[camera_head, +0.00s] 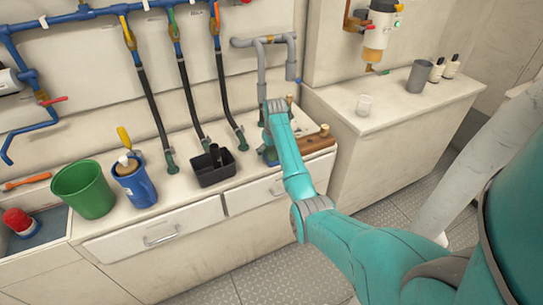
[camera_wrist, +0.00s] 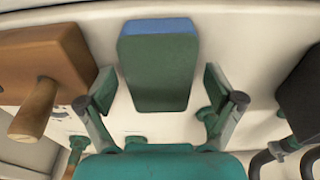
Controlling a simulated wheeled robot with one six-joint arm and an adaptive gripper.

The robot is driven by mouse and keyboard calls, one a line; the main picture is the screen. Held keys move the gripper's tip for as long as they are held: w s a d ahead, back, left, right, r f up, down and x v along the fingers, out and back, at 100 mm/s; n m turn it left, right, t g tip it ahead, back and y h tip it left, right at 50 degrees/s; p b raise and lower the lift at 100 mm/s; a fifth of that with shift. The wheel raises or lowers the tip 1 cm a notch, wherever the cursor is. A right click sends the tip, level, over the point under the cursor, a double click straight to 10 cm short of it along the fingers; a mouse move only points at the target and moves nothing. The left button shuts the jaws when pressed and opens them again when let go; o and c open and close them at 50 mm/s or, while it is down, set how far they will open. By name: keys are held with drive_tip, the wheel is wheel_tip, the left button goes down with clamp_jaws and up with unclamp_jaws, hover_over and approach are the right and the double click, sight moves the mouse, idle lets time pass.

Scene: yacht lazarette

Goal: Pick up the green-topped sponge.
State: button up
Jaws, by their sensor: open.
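The sponge (camera_wrist: 157,70) shows in the wrist view with a dark green top face and a blue band along its far edge. It lies on the pale counter, just ahead of and between my fingers. My gripper (camera_wrist: 158,88) is open, one finger to each side of the sponge, with a gap on both sides. I cannot tell whether the fingertips are down level with it. In the head view my gripper (camera_head: 272,148) is low over the counter, and a bit of the blue sponge (camera_head: 270,157) shows beside it, mostly hidden by my arm.
A brown wooden block with pegs (camera_head: 316,145) stands close on the right; it is at the left in the wrist view (camera_wrist: 45,60). A black caddy (camera_head: 212,168) stands close on the left. A blue container (camera_head: 138,185) and green bucket (camera_head: 84,190) stand farther left.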

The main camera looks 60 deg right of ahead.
sight(272, 152)
drive_tip(key=c, duration=0.8)
drive_tip(key=shift+r, duration=0.1)
wheel_tip(272, 152, up, 10)
drive_tip(key=shift+f, duration=0.1)
